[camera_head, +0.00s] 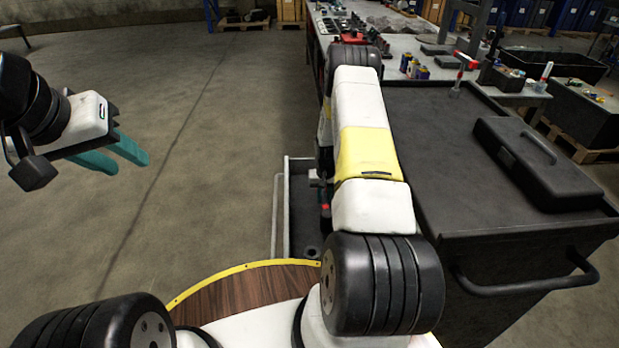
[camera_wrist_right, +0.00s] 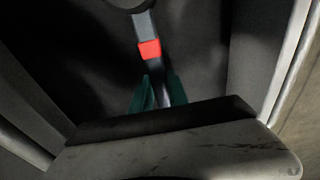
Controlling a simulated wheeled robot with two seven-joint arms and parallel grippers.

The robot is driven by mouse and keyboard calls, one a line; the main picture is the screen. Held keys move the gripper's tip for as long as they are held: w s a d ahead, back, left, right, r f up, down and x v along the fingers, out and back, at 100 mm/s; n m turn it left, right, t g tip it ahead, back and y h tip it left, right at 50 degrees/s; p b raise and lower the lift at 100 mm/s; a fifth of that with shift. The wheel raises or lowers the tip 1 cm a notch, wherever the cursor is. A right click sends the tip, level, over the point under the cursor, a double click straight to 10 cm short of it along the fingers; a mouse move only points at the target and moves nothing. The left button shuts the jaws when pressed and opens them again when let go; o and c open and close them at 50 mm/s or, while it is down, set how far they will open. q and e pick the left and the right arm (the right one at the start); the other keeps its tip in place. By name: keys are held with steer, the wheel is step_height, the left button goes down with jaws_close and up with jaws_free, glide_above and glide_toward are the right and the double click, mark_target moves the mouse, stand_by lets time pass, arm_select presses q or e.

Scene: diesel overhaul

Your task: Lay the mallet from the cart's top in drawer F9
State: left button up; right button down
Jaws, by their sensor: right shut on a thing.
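My right gripper (camera_wrist_right: 158,92) is shut on the mallet (camera_wrist_right: 149,50), whose grey shaft with a red band stands between its teal fingers. A dark rounded part shows at the far end of the shaft, cut off by the top of the wrist view. The mallet is over or inside an open drawer (camera_head: 301,160) at the cart's left side. In the head view my right arm hides most of the gripper and mallet. I cannot read a drawer label or tell whether the mallet touches the floor. My left gripper (camera_head: 128,163) is open and empty over the bare floor.
A small dark round thing (camera_head: 312,252) shows at the drawer's near end. A workbench with parts stands behind. The floor on the left is clear.

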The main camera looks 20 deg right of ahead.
steer(key=shift+f, duration=0.2)
steer(key=shift+f, duration=0.75)
steer(key=c, duration=1.2)
jaws_free()
